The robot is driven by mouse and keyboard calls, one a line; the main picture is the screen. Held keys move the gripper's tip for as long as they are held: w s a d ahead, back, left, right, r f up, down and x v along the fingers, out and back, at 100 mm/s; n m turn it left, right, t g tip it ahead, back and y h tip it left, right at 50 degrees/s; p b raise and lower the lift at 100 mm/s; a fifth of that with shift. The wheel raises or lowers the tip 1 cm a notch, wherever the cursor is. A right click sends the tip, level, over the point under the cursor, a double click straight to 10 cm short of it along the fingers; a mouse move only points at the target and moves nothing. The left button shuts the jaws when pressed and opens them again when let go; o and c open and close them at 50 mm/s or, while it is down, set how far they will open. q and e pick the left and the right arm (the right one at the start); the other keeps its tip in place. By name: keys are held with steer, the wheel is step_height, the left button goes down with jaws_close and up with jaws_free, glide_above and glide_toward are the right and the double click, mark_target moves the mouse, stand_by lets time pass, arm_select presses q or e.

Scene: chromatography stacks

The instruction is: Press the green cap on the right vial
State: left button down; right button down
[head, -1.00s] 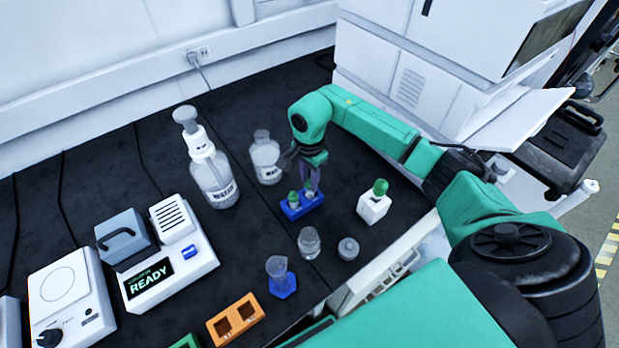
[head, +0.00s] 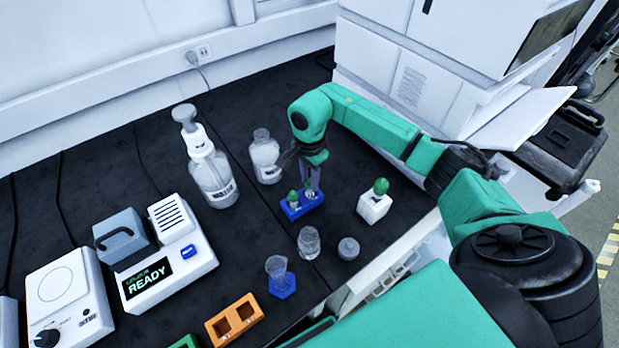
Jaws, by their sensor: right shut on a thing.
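A blue rack (head: 302,207) stands on the black bench and holds two small vials. The left vial has a green cap (head: 293,196). The right vial's green cap (head: 309,186) sits at the fingertips of my right gripper (head: 311,178), which points straight down over the rack. The gripper is shut on this cap; the fingers partly hide it, so how far the cap sits on the vial cannot be told. My left gripper is out of view.
A white block with a green-topped item (head: 374,205) stands right of the rack. A clear bottle (head: 265,157) and pump bottle (head: 213,175) stand behind and left. A glass vial (head: 309,242), grey round piece (head: 348,248) and blue-based cylinder (head: 280,277) stand in front.

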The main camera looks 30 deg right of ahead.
steer(key=shift+f+b, duration=0.15)
steer(key=shift+b, duration=0.3)
stand_by(0.9)
stand_by(0.3)
steer(key=shift+c, duration=0.2)
jaws_free()
steer(key=shift+r+p, duration=2.25)
steer(key=shift+r, duration=1.3)
jaws_close()
steer(key=shift+f, duration=0.2)
